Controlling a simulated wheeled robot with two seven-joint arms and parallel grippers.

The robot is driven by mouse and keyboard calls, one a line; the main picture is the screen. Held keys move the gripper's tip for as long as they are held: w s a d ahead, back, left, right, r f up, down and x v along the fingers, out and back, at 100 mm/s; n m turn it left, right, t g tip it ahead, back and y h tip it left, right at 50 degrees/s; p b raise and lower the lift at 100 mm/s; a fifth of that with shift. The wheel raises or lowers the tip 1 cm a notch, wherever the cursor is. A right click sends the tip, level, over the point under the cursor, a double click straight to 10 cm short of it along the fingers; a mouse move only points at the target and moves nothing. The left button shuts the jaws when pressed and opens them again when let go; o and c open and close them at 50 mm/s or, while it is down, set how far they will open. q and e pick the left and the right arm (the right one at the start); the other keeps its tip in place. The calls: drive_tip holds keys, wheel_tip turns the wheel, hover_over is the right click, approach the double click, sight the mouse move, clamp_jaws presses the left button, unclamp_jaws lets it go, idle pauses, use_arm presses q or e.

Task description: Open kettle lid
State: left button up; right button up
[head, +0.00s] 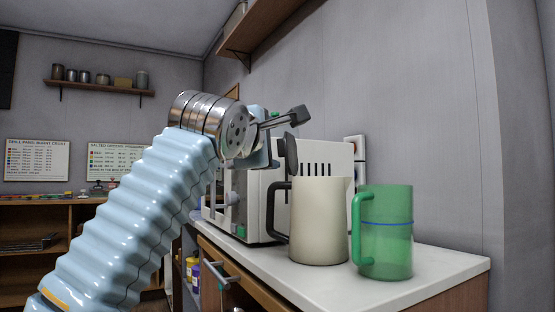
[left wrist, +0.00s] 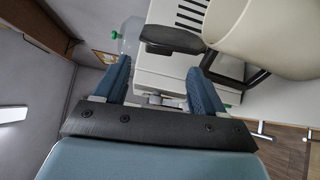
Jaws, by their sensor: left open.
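The kettle (head: 318,220) is a cream jug with a black handle on its left side, standing upright on the white counter. Its dark lid (head: 291,154) stands raised on edge at the handle side of the rim. In the left wrist view the kettle (left wrist: 265,35) is at the top right, with the lid (left wrist: 172,40) sticking out from it. My left gripper (head: 284,136) is beside the lid, above the handle. In the left wrist view its blue fingers (left wrist: 160,68) are apart, with nothing held between them; the lid lies beyond the tips. My right gripper is not seen.
A green translucent pitcher (head: 388,235) stands close to the kettle's right. A white slotted appliance (head: 262,195) stands behind the kettle. The counter (head: 420,275) is clear at its front right. A wooden shelf (head: 255,38) hangs above.

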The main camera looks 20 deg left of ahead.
use_arm(q)
drive_tip(key=s, duration=0.3)
drive_tip(key=s+b, duration=0.1)
drive_tip(key=s, duration=0.1)
drive_tip(key=shift+s+d, duration=0.1)
drive_tip(key=shift+d, duration=0.15)
